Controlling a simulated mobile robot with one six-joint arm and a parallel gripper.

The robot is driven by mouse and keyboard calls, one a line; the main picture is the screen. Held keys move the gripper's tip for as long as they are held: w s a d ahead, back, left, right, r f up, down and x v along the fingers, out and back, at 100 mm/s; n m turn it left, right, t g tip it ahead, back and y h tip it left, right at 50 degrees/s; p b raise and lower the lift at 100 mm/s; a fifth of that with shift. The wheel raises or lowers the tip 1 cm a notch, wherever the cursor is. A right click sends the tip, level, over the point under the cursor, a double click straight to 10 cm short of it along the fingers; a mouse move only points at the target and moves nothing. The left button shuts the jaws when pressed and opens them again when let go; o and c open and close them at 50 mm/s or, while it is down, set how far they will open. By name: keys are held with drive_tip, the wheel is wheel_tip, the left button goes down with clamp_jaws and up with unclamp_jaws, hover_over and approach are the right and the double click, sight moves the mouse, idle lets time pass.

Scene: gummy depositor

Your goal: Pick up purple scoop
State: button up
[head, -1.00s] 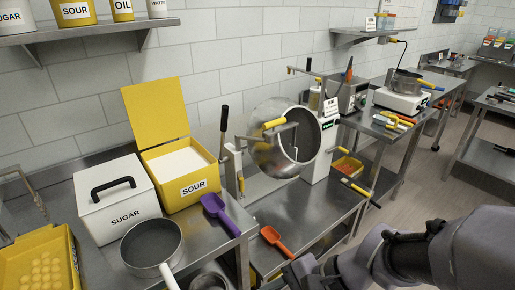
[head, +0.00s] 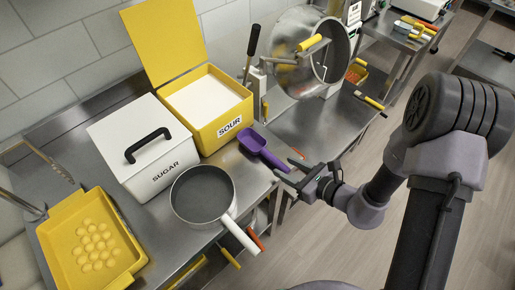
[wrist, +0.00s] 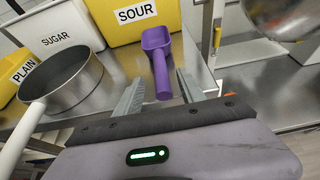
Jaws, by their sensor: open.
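The purple scoop (head: 262,147) lies on the steel counter in front of the yellow SOUR box (head: 213,108), close to the counter's right edge. Its handle points toward my gripper. My gripper (head: 296,178) is open and empty, just beyond the counter's right edge and to the lower right of the scoop handle. In the wrist view the purple scoop (wrist: 158,60) is ahead, with its handle end just beyond and between the two fingers (wrist: 160,95). The gripper is apart from the scoop.
A grey pan (head: 202,194) with a white handle sits left of the scoop. The white SUGAR box (head: 143,150) stands behind it. A yellow tray (head: 90,245) with yellow pieces is at lower left. A tilted steel drum (head: 310,55) stands behind right. The floor at right is clear.

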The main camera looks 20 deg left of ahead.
sight(282, 164)
drive_tip(key=b+x, duration=0.1)
drive_tip(key=x, duration=0.4)
drive_tip(key=shift+w+a, duration=0.1)
drive_tip(key=shift+a, duration=0.1)
clamp_jaws()
idle(1.1)
